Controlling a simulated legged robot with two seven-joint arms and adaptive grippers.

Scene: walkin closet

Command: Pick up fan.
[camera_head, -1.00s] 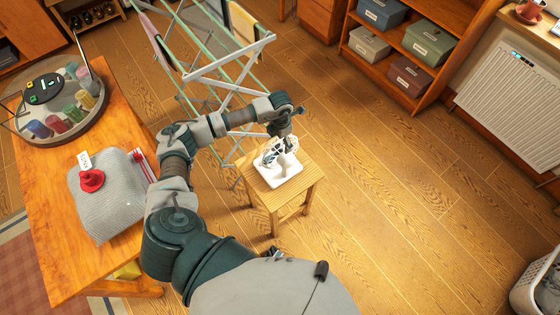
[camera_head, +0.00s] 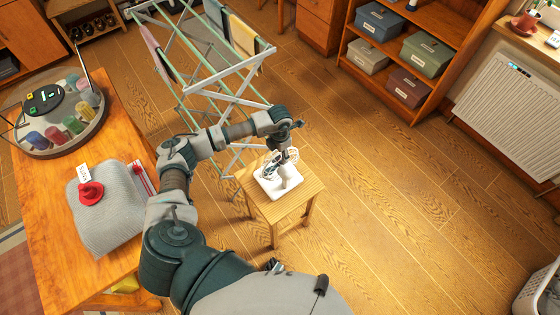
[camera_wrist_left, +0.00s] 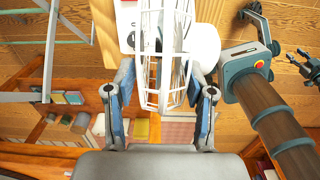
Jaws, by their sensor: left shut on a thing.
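The white fan (camera_head: 284,182), with a wire cage head and a pale base, is at the small wooden stool (camera_head: 259,201). My left gripper (camera_head: 288,156) is above it, pointing down. In the left wrist view the fan's cage (camera_wrist_left: 166,60) fills the space between the two fingers (camera_wrist_left: 164,105), and the gripper is shut on it. The base shows partly behind the cage. I cannot tell whether the base still touches the stool top.
A drying rack (camera_head: 215,90) with cloths stands close behind my left arm. A wooden table (camera_head: 45,205) at left holds a round tray (camera_head: 62,150) and a grey folded textile (camera_head: 108,215). A shelf with boxes (camera_head: 425,55) is at upper right.

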